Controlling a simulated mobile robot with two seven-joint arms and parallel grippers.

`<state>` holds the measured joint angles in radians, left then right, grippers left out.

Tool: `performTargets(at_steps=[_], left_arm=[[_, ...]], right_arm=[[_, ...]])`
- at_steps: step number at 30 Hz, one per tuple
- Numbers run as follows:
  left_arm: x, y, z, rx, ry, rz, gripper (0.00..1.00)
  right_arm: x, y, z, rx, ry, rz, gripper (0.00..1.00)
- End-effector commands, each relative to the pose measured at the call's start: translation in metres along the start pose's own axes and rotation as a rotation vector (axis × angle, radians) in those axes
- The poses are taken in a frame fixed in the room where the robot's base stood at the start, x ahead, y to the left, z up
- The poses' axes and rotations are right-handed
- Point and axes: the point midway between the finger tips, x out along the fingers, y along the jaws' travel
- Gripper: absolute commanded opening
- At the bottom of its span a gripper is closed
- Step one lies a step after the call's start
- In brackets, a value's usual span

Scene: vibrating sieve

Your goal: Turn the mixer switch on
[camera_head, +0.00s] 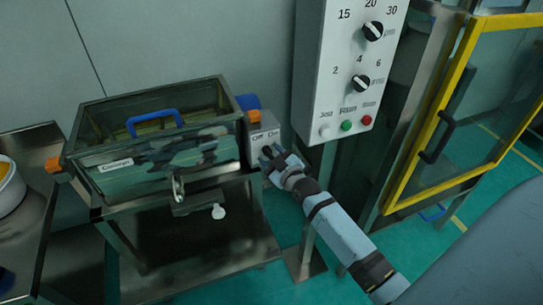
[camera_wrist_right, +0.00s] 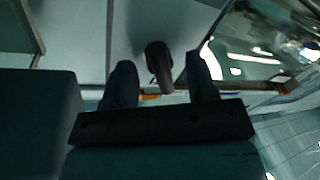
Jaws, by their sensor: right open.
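The mixer switch box (camera_head: 264,137) is a small grey box lettered "Off" and "On" at the right end of the glass-walled mixer tank (camera_head: 90,160). My right gripper (camera_head: 272,160) is just in front of its lower part and hides the knob in the head view. In the right wrist view, a dark switch knob (camera_wrist_right: 160,66) stands between the two spread fingers of my right gripper (camera_wrist_right: 158,62). Gaps show on both sides of the knob, so the gripper is open around it. My left gripper is not in view.
A white control panel (camera_head: 325,75) with two dials and several buttons hangs right of the switch box. A yellow-framed glass door (camera_head: 437,110) stands farther right. The tank rests on a metal stand (camera_head: 215,255). A metal table (camera_head: 32,150) is at left.

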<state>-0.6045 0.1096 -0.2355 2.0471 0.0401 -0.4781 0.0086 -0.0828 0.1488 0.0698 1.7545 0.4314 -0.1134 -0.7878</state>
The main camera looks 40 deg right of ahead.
Motion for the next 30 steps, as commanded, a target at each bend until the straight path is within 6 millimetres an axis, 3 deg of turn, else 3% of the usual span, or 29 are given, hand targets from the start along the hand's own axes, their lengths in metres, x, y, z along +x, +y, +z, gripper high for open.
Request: performTargets(at_steps=[1, 7, 19, 30], left_arm=[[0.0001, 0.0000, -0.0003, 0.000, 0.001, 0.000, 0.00], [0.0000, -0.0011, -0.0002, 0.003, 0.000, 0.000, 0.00], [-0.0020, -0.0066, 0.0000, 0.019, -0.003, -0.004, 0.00], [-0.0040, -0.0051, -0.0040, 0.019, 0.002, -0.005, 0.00]], right_arm=[[-0.0001, 0.0000, 0.0000, 0.000, 0.000, 0.000, 0.50], [-0.0002, 0.0001, 0.0000, 0.000, 0.000, 0.000, 0.04], [-0.0003, 0.0005, 0.0001, 0.060, 0.012, 0.007, 0.04], [-0.0003, -0.0003, 0.0010, 0.336, 0.068, 0.037, 0.04]])
